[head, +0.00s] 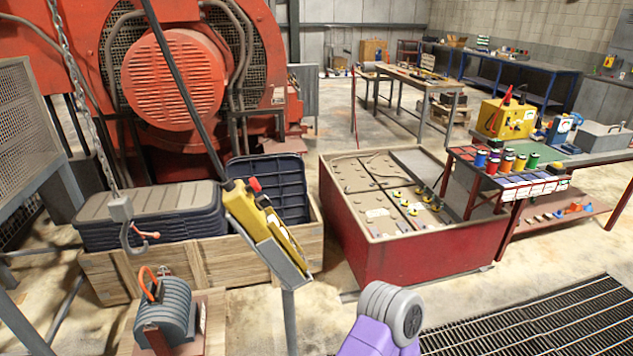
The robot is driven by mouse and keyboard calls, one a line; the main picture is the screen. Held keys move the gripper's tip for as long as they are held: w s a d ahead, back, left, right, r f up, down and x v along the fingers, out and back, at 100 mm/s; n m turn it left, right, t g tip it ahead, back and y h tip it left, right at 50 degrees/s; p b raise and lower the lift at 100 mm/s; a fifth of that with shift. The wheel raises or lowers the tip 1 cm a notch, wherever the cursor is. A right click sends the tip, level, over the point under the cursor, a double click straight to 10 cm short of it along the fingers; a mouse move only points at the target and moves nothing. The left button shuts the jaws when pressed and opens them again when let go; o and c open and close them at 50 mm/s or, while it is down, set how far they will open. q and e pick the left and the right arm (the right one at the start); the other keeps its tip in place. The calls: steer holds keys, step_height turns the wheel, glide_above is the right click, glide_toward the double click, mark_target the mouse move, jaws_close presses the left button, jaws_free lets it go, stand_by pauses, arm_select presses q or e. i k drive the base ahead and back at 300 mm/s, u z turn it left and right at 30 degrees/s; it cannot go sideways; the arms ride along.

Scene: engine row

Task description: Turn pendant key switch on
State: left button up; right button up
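The yellow pendant (265,224) rests tilted in a grey metal cradle on a thin post (289,318), left of the picture's middle in the head view. A black cable (180,78) runs up from its top end. A red button (256,185) stands out near its top, with small dark controls along its face. I cannot make out the key switch or its position at this size. Neither of my grippers is in view. A purple and grey link of one of my arms shows at the bottom, right of the middle, apart from the pendant.
A wooden crate (200,262) with dark bins stands behind the pendant. A chain hook (133,238) hangs at left, above a grey ribbed piece (169,312) on a stand. A red-sided panel box (430,252) and a workbench (593,156) stand right. Floor grating (540,330) lies lower right.

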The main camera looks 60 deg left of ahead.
mark_target(263, 200)
steer(key=u, duration=0.1)
steer(key=i, duration=0.6)
steer(key=u, duration=2.3)
